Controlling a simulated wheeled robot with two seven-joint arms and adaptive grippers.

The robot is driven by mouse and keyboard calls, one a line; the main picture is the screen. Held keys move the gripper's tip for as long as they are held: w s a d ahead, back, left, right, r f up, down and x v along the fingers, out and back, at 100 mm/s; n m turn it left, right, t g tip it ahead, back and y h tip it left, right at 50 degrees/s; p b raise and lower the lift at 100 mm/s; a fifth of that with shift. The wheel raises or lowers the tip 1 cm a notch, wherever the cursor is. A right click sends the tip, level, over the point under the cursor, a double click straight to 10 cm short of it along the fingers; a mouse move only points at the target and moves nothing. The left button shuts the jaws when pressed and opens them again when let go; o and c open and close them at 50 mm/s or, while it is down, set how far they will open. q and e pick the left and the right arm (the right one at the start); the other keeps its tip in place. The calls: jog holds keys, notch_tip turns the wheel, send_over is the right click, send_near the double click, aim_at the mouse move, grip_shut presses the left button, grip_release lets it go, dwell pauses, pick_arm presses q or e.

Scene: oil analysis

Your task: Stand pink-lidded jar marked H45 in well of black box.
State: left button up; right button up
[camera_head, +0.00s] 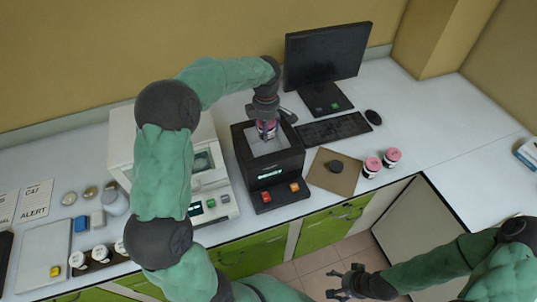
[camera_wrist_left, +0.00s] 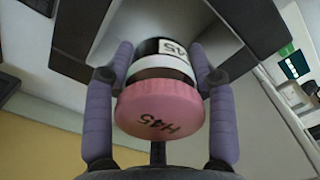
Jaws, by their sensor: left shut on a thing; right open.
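The pink-lidded jar (camera_wrist_left: 160,106) has H45 written on its lid and on its white label in the left wrist view. My left gripper (camera_wrist_left: 165,85) is shut on it, one finger on each side. In the head view the jar (camera_head: 266,128) is at the opening of the black box (camera_head: 241,141), over its light-coloured well. I cannot tell whether its base touches the well floor. My right gripper (camera_head: 347,282) is open and empty, low in the head view, in front of the counter.
Two more pink-lidded jars (camera_head: 372,166) (camera_head: 391,157) stand right of a brown board (camera_head: 345,183) with a dark lump on it. A monitor (camera_head: 325,62), keyboard (camera_head: 333,129) and mouse (camera_head: 373,117) are behind. A white machine (camera_head: 204,163) stands left of the box.

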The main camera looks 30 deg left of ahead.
pick_arm(q)
jog(key=shift+s+f, duration=0.1)
jog(key=shift+f, duration=0.25)
notch_tip(320, 180, down, 9)
jog(key=shift+f+b, duration=0.15)
jog(key=shift+b, duration=0.4)
jog(key=o, duration=1.3)
jog(key=shift+f, duration=0.1)
jog(key=shift+r, duration=0.25)
notch_tip(320, 180, up, 12)
jog(key=shift+f+p, duration=0.1)
jog(key=shift+p, duration=0.6)
